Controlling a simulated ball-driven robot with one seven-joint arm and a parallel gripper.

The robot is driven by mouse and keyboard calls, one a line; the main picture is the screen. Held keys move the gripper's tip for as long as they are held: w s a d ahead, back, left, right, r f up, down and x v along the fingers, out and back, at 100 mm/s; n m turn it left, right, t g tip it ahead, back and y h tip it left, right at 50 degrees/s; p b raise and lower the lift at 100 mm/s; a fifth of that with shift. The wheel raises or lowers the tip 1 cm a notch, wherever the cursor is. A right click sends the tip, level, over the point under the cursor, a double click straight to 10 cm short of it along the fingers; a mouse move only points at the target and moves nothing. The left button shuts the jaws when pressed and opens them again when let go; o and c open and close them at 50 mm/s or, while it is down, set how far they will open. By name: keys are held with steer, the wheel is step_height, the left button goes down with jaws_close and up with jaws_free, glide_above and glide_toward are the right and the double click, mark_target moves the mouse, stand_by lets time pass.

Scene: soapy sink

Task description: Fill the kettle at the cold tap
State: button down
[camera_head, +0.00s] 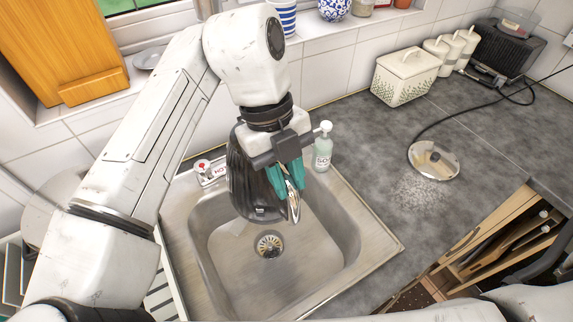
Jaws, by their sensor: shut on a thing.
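My gripper (287,183) is shut on the handle of a dark, glossy kettle (250,185), in the middle of the head view. It holds the kettle above the steel sink (375,243), over the back part of the basin. The kettle looks roughly upright, but its spout and lid are hard to make out. A tap part with a red mark (203,167) shows at the sink's back left edge. The rest of the tap, including any cold handle and the outlet, is hidden behind the kettle and my gripper. No running water shows.
A soap bottle (323,148) stands at the sink's back right, close to my gripper. A round metal kettle base (434,160) with a black cord lies on the counter beside scattered white grains (420,193). A bread bin (403,77) stands behind. An open drawer (500,245) is at right.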

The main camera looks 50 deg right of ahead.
mark_target(276, 211)
steer(key=shift+f, duration=1.65)
steer(key=shift+f+b, duration=0.8)
steer(key=shift+f, duration=0.65)
step_height(276, 211, down, 19)
steer(key=b, duration=1.3)
steer(key=shift+b, duration=0.4)
steer(key=c, duration=0.9)
jaws_free()
steer(key=shift+f, duration=0.1)
steer(key=shift+o, duration=0.2)
steer(key=shift+s, duration=0.1)
steer(key=v, duration=1.1)
steer(key=shift+b, duration=0.3)
